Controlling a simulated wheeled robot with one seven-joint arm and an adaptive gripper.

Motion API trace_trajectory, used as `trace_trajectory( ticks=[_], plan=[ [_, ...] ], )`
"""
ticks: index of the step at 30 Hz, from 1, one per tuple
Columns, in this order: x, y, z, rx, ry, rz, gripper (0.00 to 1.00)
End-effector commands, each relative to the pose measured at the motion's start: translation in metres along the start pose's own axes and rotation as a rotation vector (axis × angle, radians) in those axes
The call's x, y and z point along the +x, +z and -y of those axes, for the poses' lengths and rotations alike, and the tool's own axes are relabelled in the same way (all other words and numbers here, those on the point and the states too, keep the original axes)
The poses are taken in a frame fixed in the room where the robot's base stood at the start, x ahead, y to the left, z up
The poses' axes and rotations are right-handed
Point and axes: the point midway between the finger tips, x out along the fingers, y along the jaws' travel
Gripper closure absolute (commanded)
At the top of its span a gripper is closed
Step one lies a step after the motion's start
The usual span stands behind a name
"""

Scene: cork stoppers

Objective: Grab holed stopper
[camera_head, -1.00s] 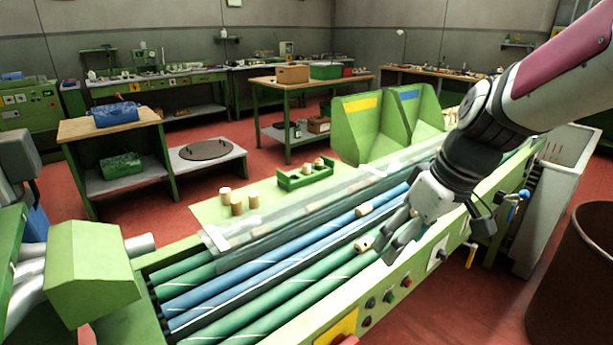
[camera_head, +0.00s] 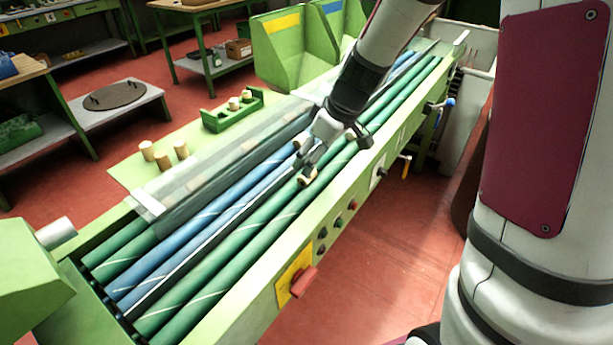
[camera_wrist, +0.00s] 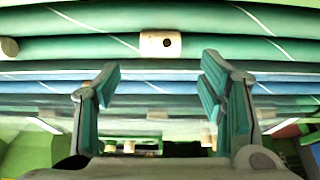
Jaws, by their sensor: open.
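The holed stopper (camera_wrist: 160,44) is a short tan cork with a dark round hole near one end. It lies on its side on the green rollers (camera_wrist: 80,48). In the head view the stopper (camera_head: 308,177) shows just below my fingertips. My gripper (camera_head: 307,168) reaches down over the rollers. In the wrist view my gripper (camera_wrist: 160,78) is open, with a finger on each side and nothing between them. The stopper is ahead of the fingertips, roughly centred between them and apart from both.
Another cork (camera_head: 299,142) lies on the rollers behind the gripper. Several corks (camera_head: 163,152) stand on the green side table. A green holder (camera_head: 232,112) carries more corks. A clear cover (camera_head: 215,160) spans the far rollers. A red button (camera_head: 303,281) is on the front panel.

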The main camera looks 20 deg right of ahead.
Motion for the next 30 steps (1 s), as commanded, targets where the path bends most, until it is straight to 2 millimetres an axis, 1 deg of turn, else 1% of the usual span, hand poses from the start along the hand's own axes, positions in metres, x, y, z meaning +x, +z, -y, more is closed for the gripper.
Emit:
trace_trajectory(
  ticks=[4, 9, 12, 15, 21, 22, 24, 27, 30],
  plan=[
    [0.012, 0.002, 0.0, 0.001, -0.001, 0.001, 0.37],
    [0.038, 0.005, 0.001, 0.001, -0.002, 0.002, 0.37],
    [0.048, 0.005, 0.0, 0.001, -0.002, 0.001, 0.37],
    [0.053, 0.005, 0.0, 0.0, 0.001, 0.0, 0.37],
    [0.053, 0.004, 0.0, 0.0, 0.001, -0.001, 0.37],
    [0.053, 0.004, 0.0, 0.0, 0.001, -0.001, 0.39],
    [0.053, 0.004, 0.0, 0.0, 0.001, -0.001, 0.53],
    [0.053, 0.004, 0.0, 0.0, 0.001, -0.001, 0.71],
    [0.053, 0.004, 0.0, 0.0, 0.001, -0.001, 0.71]
  ],
)
